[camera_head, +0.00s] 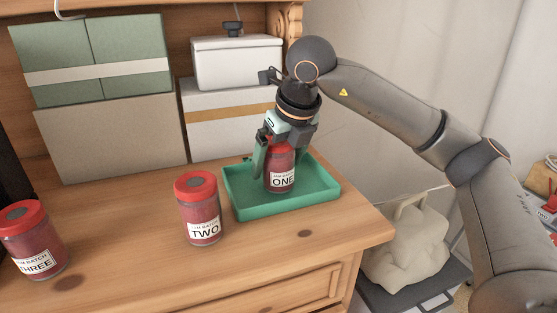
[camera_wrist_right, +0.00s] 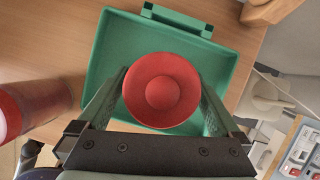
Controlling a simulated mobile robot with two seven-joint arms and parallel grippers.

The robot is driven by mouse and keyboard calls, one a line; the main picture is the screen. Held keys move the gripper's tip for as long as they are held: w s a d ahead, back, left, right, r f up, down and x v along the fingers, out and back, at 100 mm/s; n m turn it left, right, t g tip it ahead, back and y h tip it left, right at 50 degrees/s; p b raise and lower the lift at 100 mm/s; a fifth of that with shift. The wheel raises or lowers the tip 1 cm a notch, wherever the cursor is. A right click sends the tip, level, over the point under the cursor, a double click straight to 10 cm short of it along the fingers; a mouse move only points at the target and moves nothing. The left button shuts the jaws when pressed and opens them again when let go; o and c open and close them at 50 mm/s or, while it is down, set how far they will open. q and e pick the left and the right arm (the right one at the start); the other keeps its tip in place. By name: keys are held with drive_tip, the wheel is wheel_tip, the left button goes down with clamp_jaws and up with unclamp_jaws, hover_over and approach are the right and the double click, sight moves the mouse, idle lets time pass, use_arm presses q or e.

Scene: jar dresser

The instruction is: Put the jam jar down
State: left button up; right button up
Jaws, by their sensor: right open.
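The jam jar labelled ONE (camera_head: 281,178) stands upright in the green tray (camera_head: 325,186) on the dresser top. My right gripper (camera_head: 277,160) is over it from above, with its fingers open on either side of the jar. In the right wrist view the jar's red lid (camera_wrist_right: 160,90) is between the two fingers (camera_wrist_right: 163,108), and the tray (camera_wrist_right: 112,45) lies beneath it. The jar's base is inside the tray rim. My left gripper is in neither view.
The jar labelled TWO (camera_head: 200,210) stands just left of the tray, and the jar labelled THREE (camera_head: 33,243) at the far left. Boxes (camera_head: 110,135) line the back of the dresser top (camera_head: 130,240). A pale bag (camera_head: 408,245) is on the right, below the dresser edge.

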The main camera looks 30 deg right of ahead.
drive_tip(key=shift+r, duration=0.4)
use_arm(q)
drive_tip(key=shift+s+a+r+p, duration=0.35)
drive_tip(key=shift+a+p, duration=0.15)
drive_tip(key=shift+p, duration=0.3)
use_arm(e)
drive_tip(key=v, duration=1.1)
drive_tip(key=shift+s+r, duration=0.15)
drive_tip(key=shift+r, duration=0.15)
